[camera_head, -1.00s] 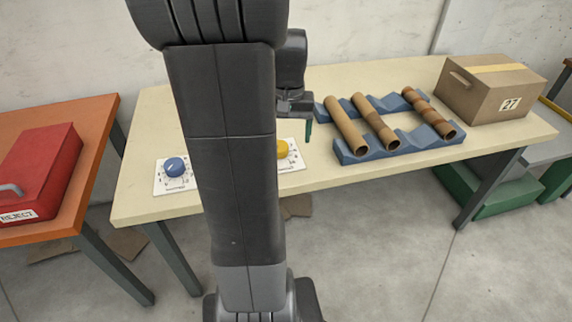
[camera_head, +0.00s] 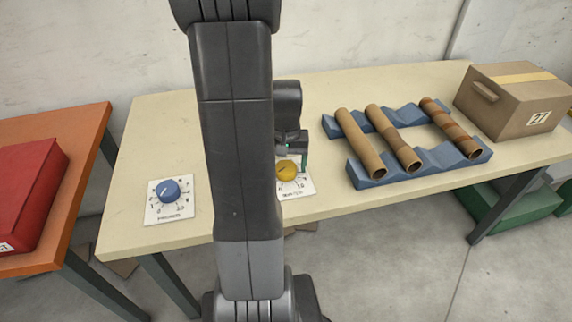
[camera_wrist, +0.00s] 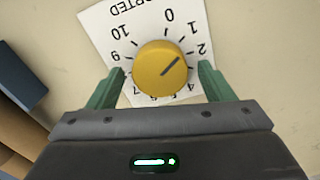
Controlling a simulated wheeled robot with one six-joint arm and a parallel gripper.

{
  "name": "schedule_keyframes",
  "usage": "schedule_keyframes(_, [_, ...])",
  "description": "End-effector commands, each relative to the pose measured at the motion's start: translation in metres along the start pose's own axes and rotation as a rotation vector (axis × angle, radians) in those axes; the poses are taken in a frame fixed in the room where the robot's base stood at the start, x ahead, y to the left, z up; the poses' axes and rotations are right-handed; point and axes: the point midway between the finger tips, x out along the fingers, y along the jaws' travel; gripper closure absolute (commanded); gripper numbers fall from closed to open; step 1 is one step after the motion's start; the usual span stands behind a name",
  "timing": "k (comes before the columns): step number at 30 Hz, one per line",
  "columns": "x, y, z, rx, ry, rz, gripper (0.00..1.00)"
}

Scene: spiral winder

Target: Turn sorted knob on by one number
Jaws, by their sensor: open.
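The sorted knob is a yellow round dial (camera_wrist: 160,67) on a white number plate (camera_wrist: 97,25), partly marked "ORTED" in the wrist view. Its dark pointer line slants up and right, toward the 1 and 2; I cannot tell the exact number. My gripper (camera_wrist: 160,80) is open, with one green finger on either side of the knob and visible gaps. In the head view my gripper (camera_head: 294,160) is at the knob (camera_head: 286,170), and my arm hides part of the plate.
A blue knob (camera_head: 168,190) on a plate marked "PROCESSED" or similar sits to the left. Blue cradles (camera_head: 365,178) with three brown tubes (camera_head: 360,140) and a cardboard box (camera_head: 515,100) stand right. A red reject box (camera_head: 25,195) lies on the orange table (camera_head: 75,130).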

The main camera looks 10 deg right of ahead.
Motion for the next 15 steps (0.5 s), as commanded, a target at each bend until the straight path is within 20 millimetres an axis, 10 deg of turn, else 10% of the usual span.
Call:
schedule_keyframes(9, [0.0021, 0.0000, -0.0001, 0.000, 0.001, 0.000, 0.27])
schedule_keyframes(15, [0.0020, 0.0000, -0.0001, 0.000, 0.001, 0.000, 0.67])
